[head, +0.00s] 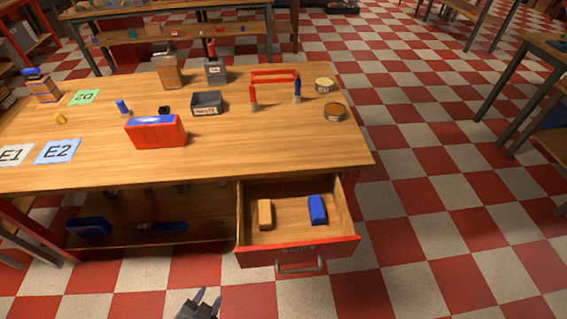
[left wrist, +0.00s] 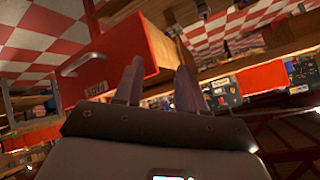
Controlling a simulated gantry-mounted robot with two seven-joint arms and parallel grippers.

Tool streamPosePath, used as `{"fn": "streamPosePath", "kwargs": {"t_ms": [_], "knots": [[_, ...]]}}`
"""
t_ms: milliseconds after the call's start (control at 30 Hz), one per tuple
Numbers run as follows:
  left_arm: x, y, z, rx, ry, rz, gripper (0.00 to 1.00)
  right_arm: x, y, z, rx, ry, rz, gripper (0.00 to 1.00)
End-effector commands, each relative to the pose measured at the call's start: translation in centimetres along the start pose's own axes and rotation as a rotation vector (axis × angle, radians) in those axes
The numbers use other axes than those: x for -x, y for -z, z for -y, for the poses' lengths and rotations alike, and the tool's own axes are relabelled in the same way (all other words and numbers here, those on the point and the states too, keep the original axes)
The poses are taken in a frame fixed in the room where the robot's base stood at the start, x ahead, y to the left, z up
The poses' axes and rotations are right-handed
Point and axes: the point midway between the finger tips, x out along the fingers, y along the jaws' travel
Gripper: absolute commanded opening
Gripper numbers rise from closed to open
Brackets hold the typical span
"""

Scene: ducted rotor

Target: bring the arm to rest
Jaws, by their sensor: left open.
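My left gripper (head: 205,303) shows at the bottom edge of the head view, in front of the bench and below the open drawer. Its jaws are open and hold nothing. In the left wrist view its two fingers (left wrist: 157,82) point toward the red drawer front (left wrist: 88,72), apart from it. The drawer (head: 300,250) is pulled out under the bench top. A tan block (head: 265,214) and a blue block (head: 317,210) lie in it. My right gripper is in neither view.
The wooden bench (head: 230,162) carries a red box with blue inside (head: 155,131), a grey bin (head: 207,103), a red rack (head: 275,77), two round tins and marked cards. A lower shelf (head: 180,225) holds dark blue items. The checkered floor (head: 420,240) is clear at right.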

Motion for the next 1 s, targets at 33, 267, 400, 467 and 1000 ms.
{"fn": "streamPosePath", "kwargs": {"t_ms": [33,267,400,467,1000], "knots": [[1.1,-0.3,0.9,0.058,-0.031,0.047,0.40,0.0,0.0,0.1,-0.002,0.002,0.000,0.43],[5.7,-2.8,0.8,0.273,-0.148,0.312,0.40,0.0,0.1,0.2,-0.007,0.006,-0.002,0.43],[7.6,-5.4,-1.2,0.427,-0.183,0.517,0.40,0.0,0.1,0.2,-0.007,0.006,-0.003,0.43],[9.1,-3.9,-0.2,0.462,-0.173,0.517,0.40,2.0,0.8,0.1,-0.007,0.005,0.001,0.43],[19.8,6.5,6.4,0.457,-0.175,0.514,0.40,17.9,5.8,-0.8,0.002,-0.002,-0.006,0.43]]}}
